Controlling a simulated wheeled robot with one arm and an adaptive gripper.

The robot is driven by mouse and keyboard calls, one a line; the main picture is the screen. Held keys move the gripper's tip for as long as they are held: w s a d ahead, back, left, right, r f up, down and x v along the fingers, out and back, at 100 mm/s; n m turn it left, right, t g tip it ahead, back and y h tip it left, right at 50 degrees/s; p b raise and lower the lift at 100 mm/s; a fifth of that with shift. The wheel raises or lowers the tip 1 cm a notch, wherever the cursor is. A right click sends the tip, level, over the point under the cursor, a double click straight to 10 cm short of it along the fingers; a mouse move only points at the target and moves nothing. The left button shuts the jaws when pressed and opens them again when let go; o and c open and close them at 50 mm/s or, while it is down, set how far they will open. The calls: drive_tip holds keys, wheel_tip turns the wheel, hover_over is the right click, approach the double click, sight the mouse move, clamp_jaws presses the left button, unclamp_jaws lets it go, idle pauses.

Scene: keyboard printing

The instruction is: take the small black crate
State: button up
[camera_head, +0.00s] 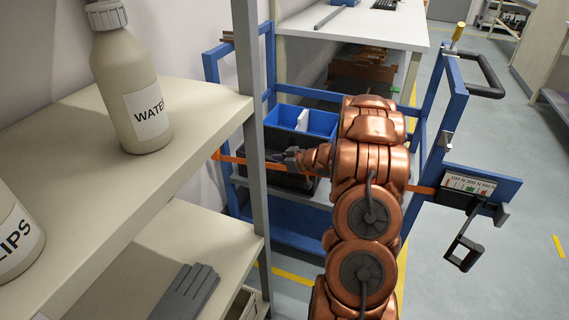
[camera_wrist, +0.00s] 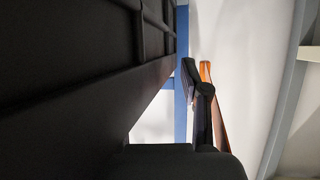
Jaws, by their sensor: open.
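The small black crate (camera_head: 285,181) sits on the blue cart, beside and below the blue bin. In the wrist view its dark ribbed wall (camera_wrist: 75,75) fills the left side at very close range. My gripper (camera_head: 277,157) is at the crate's upper part, at the end of my copper arm. In the wrist view a dark gripper finger (camera_wrist: 200,105) points up to the right of the crate wall. The gripper is open with nothing visibly held. My arm hides the crate's right side, and I cannot tell whether the fingers touch it.
An orange strap (camera_head: 235,160) crosses the front of the blue cart (camera_head: 300,239) near the crate. A blue bin (camera_head: 319,122) with a white divider is behind. A beige shelf (camera_head: 190,120) with a water bottle (camera_head: 130,85) and its grey post stand close on the left.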

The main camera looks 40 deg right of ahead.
drive_tip(key=shift+w, duration=0.15)
clamp_jaws()
idle(0.4)
